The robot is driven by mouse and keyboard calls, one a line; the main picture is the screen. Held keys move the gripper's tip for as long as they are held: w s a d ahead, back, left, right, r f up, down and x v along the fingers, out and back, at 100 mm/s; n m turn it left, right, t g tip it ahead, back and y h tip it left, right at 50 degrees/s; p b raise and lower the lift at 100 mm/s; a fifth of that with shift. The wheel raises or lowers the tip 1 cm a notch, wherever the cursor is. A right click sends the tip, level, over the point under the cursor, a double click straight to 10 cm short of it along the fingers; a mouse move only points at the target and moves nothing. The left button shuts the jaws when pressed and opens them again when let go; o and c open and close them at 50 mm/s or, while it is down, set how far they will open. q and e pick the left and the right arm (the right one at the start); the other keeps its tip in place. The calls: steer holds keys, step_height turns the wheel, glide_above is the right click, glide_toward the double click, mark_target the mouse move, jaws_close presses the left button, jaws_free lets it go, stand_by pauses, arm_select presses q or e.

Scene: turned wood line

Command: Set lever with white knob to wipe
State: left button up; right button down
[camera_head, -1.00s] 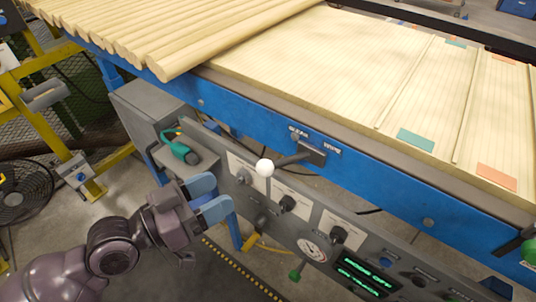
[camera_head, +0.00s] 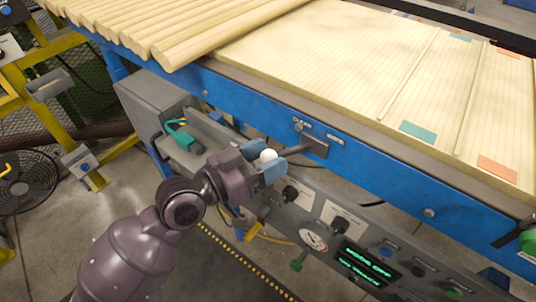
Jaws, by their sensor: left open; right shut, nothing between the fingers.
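The lever's white knob (camera_head: 268,156) sits at the end of a dark arm (camera_head: 294,150) that juts out to the left from a bracket plate (camera_head: 316,148) on the blue rail. Two small labels are above the plate. The left one seems to read CLEAR and the right one WIPE (camera_head: 335,140). The lever lies toward the left side. My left gripper (camera_head: 263,161) is open, with its blue fingers on either side of the knob. Whether they touch it cannot be told. My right gripper is not in view.
Below the rail is a grey control panel (camera_head: 365,235) with black knobs, a gauge (camera_head: 313,240) and a green display (camera_head: 364,262). A green handheld tool (camera_head: 184,136) lies on a shelf at left. The wooden slat bed (camera_head: 330,65) is above the rail.

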arm_select(q)
steer(key=shift+w+d, duration=0.2)
steer(key=shift+d, duration=0.1)
